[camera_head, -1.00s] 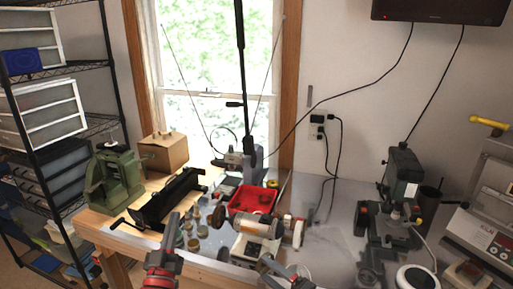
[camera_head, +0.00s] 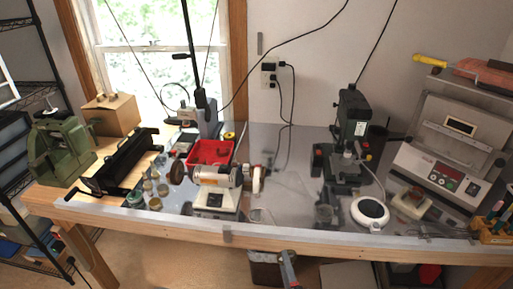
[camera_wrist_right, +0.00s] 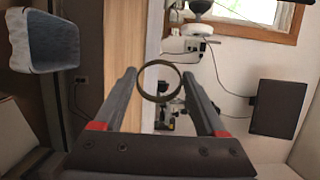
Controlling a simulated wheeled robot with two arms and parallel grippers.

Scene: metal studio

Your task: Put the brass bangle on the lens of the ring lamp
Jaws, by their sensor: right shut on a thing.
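The brass bangle (camera_wrist_right: 161,101) is a thin dark ring between the two fingertips of my right gripper (camera_wrist_right: 160,78) in the right wrist view. That gripper is shut on it. In the head view my right gripper (camera_head: 286,258) shows at the bottom middle, in front of the bench's front edge; I cannot make out the bangle there. My left gripper is out of view.
A dark green machine (camera_head: 350,140) stands behind the lamp. A small brown-topped device (camera_head: 411,203) is to its right. A bench grinder (camera_head: 215,178) and a red tray (camera_head: 210,153) are to its left. Bare grey bench top (camera_head: 295,180) lies between grinder and machine.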

